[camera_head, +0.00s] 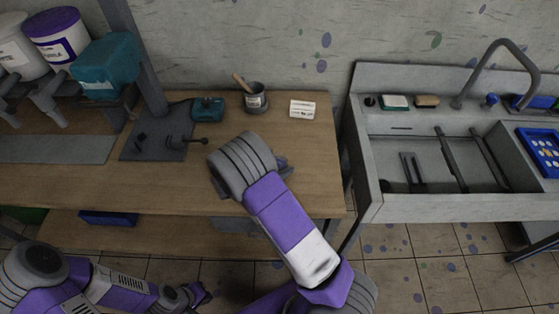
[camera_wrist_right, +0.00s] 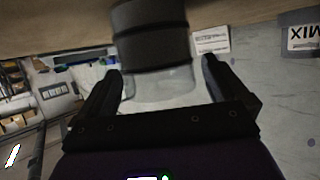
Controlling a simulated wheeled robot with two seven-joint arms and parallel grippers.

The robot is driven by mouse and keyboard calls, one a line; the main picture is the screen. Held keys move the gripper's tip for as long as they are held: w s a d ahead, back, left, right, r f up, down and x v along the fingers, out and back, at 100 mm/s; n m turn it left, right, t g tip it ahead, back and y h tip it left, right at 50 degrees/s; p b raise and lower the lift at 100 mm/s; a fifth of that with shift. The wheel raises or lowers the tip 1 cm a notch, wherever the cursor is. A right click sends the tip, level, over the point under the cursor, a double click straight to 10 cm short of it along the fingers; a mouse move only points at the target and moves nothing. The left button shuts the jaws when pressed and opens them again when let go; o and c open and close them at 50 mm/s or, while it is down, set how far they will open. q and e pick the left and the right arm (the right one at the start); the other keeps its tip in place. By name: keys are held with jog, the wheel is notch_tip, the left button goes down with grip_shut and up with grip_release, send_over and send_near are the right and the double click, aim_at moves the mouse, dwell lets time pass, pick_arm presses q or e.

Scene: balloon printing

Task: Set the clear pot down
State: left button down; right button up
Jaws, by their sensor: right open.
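The clear pot (camera_wrist_right: 165,88) shows in the right wrist view, with a clear wall nearest me and dark, banded grey beyond it. It lies between the two fingers of my right gripper (camera_wrist_right: 165,85), which are apart with one on each side. The wooden table (camera_wrist_right: 60,30) is at the top of that view; whether the pot's base touches it I cannot tell. In the head view my right arm reaches over the table (camera_head: 60,185) and its wrist hides the pot and most of the gripper. My left gripper (camera_head: 190,296) is low, in front of the table; its fingers are too small to judge.
At the table's back stand a grey pot with a stick (camera_head: 256,101), a white labelled box (camera_head: 302,109) and a teal item (camera_head: 208,109). A dark plate (camera_head: 160,143) lies left of them. A sink (camera_head: 400,205) stands to the right.

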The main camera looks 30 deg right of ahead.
jog(key=p+v, duration=0.1)
jog(key=v, duration=0.9)
jog(key=shift+a, duration=0.15)
